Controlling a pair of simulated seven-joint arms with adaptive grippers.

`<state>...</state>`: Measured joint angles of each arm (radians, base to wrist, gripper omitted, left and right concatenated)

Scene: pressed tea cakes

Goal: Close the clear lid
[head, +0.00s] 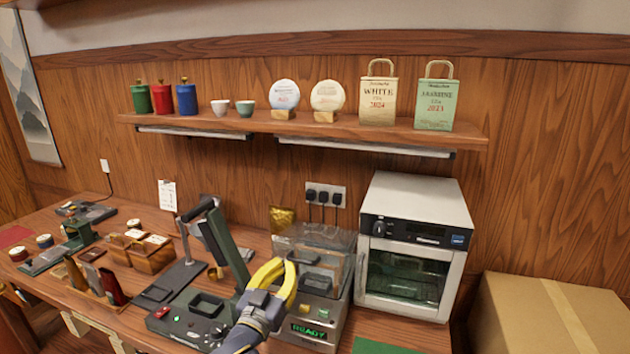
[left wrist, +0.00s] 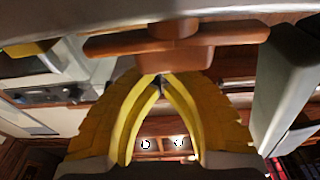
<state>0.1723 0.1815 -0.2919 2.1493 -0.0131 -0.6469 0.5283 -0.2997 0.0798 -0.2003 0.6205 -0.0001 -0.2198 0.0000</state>
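In the head view, the clear lid (head: 338,240) is see-through with a grey rim. It appears raised at the back of a grey machine (head: 333,322) whose green display reads READY. Its exact angle is hard to tell. My left gripper (head: 287,265) has yellow fingers and is at the machine's left front, overlapping part of it in the picture. The left wrist view shows the fingertips (left wrist: 160,82) meeting, with nothing seen between them. I cannot tell whether they touch the lid. My right gripper is not in view.
A white oven (head: 415,250) stands right of the machine. A lever press (head: 225,245) with a dark green arm stands close on the left. A gold pouch (head: 283,218) is behind. A cardboard box (head: 550,315) is at the right. A shelf (head: 310,127) runs above.

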